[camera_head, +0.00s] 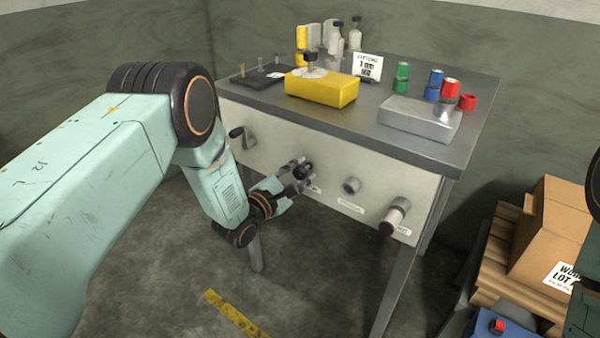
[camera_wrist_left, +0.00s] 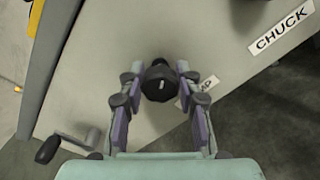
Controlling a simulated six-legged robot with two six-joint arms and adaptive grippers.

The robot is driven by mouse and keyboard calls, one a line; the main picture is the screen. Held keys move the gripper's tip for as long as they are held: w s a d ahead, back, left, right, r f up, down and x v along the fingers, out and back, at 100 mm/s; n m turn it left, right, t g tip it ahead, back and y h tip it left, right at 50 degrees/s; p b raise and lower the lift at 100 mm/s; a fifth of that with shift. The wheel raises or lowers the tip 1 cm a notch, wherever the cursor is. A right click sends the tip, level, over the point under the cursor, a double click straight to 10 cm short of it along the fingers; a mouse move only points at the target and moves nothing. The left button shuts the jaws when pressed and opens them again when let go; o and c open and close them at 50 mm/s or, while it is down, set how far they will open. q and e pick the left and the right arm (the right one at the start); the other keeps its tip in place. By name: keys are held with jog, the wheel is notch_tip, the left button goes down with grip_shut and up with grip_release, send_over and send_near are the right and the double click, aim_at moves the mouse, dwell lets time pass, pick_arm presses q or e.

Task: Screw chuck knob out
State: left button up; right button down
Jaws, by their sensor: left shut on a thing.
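My left gripper (camera_head: 290,178) is shut on a black knob (camera_head: 303,171) at the bench's pale front panel. In the left wrist view the black knob (camera_wrist_left: 160,82) sits between the two fingertips of the gripper (camera_wrist_left: 158,86). A small label (camera_wrist_left: 203,94) beside it is partly hidden by a finger. The CHUCK label (camera_wrist_left: 281,29) is farther right on the panel. In the head view a grey round fitting (camera_head: 351,185) stands above the label to the right of my gripper. Whether the black knob is seated in the panel cannot be told. My right gripper is out of view.
The metal bench (camera_head: 425,148) bears a yellow block (camera_head: 320,88), a grey block (camera_head: 420,118) and several small bottles.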

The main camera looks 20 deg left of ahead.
pick_arm(q)
jog(key=shift+w+r, duration=0.15)
jog(key=shift+r, duration=0.1)
jog(key=o, duration=1.2)
jog(key=shift+d+f, duration=0.1)
jog(key=shift+f, duration=0.05)
jog(key=shift+s+f, duration=0.1)
jog(key=shift+s, duration=0.1)
jog(key=shift+s+a, duration=0.2)
jog(key=shift+s, duration=0.1)
jog(key=v, duration=1.1)
jog(key=shift+s, duration=0.1)
